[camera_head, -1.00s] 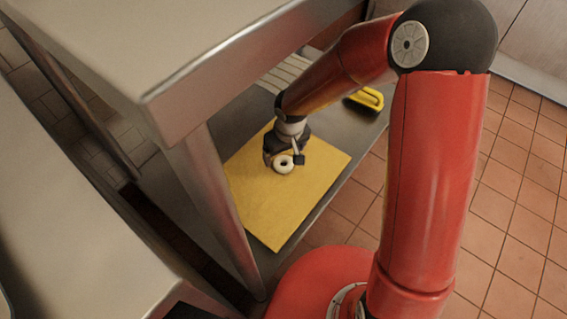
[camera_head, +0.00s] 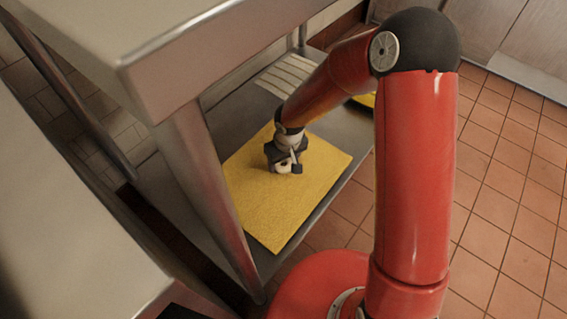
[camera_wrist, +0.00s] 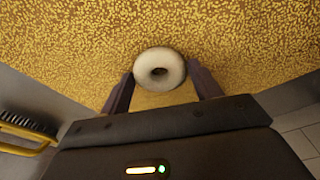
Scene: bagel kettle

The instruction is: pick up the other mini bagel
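One pale, ring-shaped mini bagel (camera_wrist: 160,70) lies at the yellow mat (camera_wrist: 240,40) in the wrist view. It also shows in the head view (camera_head: 282,168), partly covered by my gripper (camera_head: 284,166). My gripper reaches down over the mat (camera_head: 262,212) with its two fingers on either side of the bagel. In the wrist view the fingertips are close to the bagel's left and right edges, with a slight gap, so the gripper looks open around it. Whether the fingers touch it is hard to tell. No second bagel shows.
The mat lies on a grey metal lower shelf (camera_head: 335,190). A steel tabletop (camera_head: 190,30) hangs above, with a thick leg (camera_head: 208,190) left of the mat. A yellow-handled brush (camera_wrist: 25,135) lies at the wrist view's left. Red floor tiles are to the right.

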